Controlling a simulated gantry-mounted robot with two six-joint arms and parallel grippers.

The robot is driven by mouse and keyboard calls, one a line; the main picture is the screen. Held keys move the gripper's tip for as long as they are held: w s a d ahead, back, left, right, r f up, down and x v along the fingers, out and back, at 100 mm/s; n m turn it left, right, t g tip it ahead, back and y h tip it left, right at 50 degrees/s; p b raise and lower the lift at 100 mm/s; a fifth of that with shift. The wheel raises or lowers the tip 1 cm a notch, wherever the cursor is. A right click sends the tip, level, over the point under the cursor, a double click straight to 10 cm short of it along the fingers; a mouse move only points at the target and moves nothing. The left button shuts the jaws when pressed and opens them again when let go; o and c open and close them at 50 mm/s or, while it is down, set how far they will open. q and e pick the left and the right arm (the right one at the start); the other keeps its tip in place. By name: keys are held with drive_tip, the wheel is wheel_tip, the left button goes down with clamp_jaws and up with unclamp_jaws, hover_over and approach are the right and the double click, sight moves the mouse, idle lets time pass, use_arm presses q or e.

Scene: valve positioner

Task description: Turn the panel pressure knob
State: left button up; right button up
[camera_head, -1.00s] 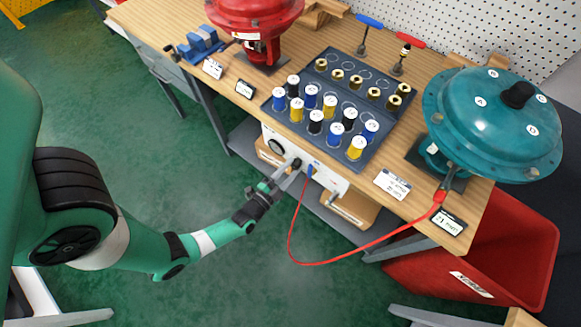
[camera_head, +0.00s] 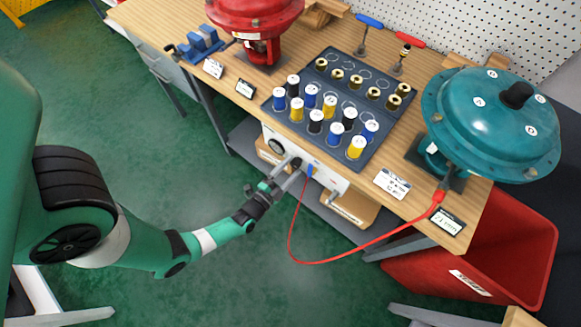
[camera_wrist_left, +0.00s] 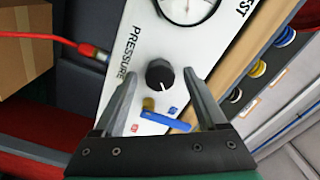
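The white panel (camera_head: 331,177) is on the front of the bench. In the left wrist view it carries the word PRESSURE beside a round black knob (camera_wrist_left: 160,74) with a white pointer mark. My left gripper (camera_head: 293,168) is at the panel's front in the head view. In the left wrist view my left gripper (camera_wrist_left: 159,78) is open, with one finger on each side of the knob and visible gaps to it. The knob is mostly hidden by the gripper in the head view. My right gripper is not in view.
A blue lever (camera_wrist_left: 165,121) on a brass stem sits close to the knob, between the fingers. A gauge (camera_wrist_left: 190,8) is beyond it. A red hose (camera_head: 345,257) runs from the panel to the teal actuator (camera_head: 485,120). A red bin (camera_head: 480,255) stands at right.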

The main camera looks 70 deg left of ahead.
use_arm(q)
drive_tip(key=p+v, duration=0.3)
drive_tip(key=v, duration=0.8)
drive_tip(key=shift+s, duration=0.35)
drive_tip(key=shift+w+d, duration=0.15)
